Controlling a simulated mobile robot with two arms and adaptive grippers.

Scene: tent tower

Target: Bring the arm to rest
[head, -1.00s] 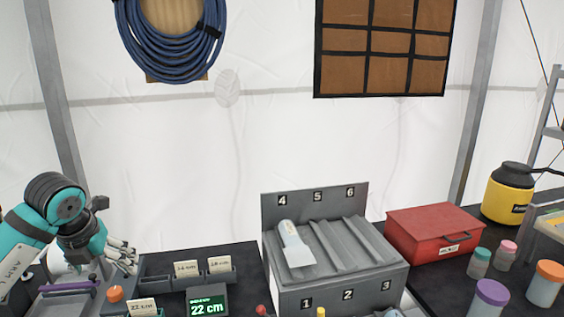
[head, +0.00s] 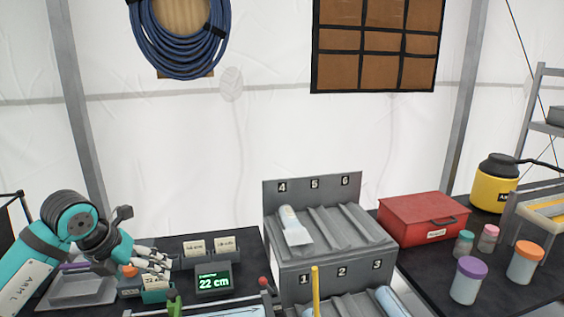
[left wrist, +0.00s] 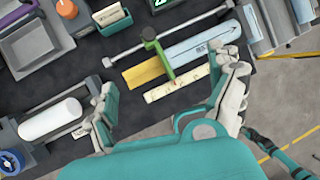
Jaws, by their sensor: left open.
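My left arm (head: 70,222) comes in from the left in the head view, teal and dark grey, bent over the dark table. Its left gripper (head: 152,262) has pale fingers pointing right, in front of part of a small card bin. In the left wrist view the left gripper (left wrist: 168,80) has its fingers spread wide apart with nothing between them at the tips. Below it lie a measuring rail with a green clamp (left wrist: 155,50), a yellow strip (left wrist: 145,74) and a cream strip with marks (left wrist: 176,84). My right gripper is not in view.
A grey numbered rack (head: 285,262) holds a pale tube. A red box (head: 422,218), several lidded jars and a yellow container (head: 492,190) stand to the right. A display (head: 213,283) reads 22 cm. A white roller (left wrist: 50,120) lies at the left in the wrist view.

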